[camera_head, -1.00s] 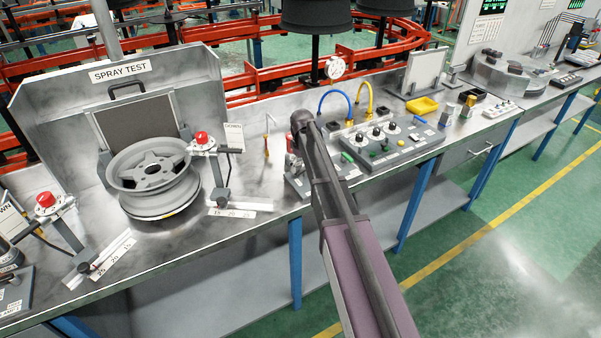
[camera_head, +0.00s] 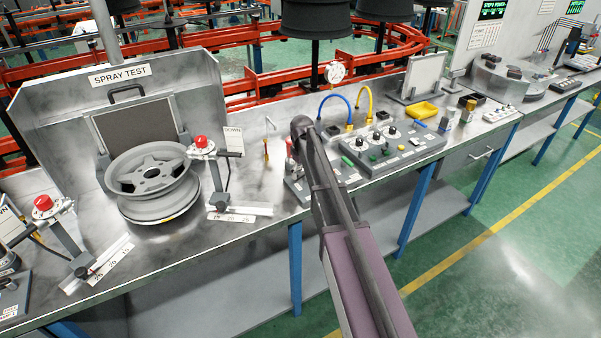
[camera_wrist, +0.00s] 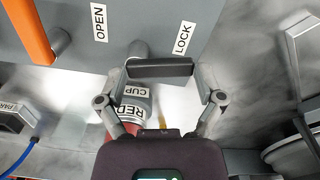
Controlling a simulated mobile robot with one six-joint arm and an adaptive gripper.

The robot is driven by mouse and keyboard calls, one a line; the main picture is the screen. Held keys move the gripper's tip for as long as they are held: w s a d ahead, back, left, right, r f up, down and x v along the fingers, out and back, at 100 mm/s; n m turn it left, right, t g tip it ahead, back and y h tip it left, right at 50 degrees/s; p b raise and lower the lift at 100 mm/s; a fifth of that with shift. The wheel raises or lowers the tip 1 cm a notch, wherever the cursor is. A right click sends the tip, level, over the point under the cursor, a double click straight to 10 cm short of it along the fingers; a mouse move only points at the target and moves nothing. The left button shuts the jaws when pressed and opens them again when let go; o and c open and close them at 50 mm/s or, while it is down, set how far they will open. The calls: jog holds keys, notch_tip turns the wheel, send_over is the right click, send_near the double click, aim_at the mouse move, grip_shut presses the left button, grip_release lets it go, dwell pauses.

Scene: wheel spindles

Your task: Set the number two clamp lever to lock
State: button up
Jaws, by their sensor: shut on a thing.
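In the wrist view my gripper (camera_wrist: 160,72) is closed on a dark bar (camera_wrist: 160,68), which looks like the clamp lever's handle. Its grey pivot post (camera_wrist: 138,48) stands just above the bar. The bar lies below and between the OPEN label (camera_wrist: 98,22) and the LOCK label (camera_wrist: 183,38) on a grey panel (camera_wrist: 150,18). An orange lever (camera_wrist: 28,30) sits at the upper left beside another post. In the head view my arm hides the gripper and the held lever.
A red cup labelled RED CUP (camera_wrist: 133,105) is close under my gripper. A control panel with knobs (camera_head: 390,148) is right of my arm. A wheel (camera_head: 152,175) stands in the spray test booth (camera_head: 120,75) at left. The bench between them is partly clear.

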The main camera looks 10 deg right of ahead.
jog(key=shift+w+a+m, duration=0.1)
jog(key=shift+w+m, duration=0.05)
jog(key=shift+m, duration=0.65)
jog(key=shift+w+a+m, duration=0.1)
jog(key=shift+m, duration=0.7)
jog(key=o, duration=0.9)
jog(key=shift+c, duration=0.2)
jog(key=shift+r, duration=0.1)
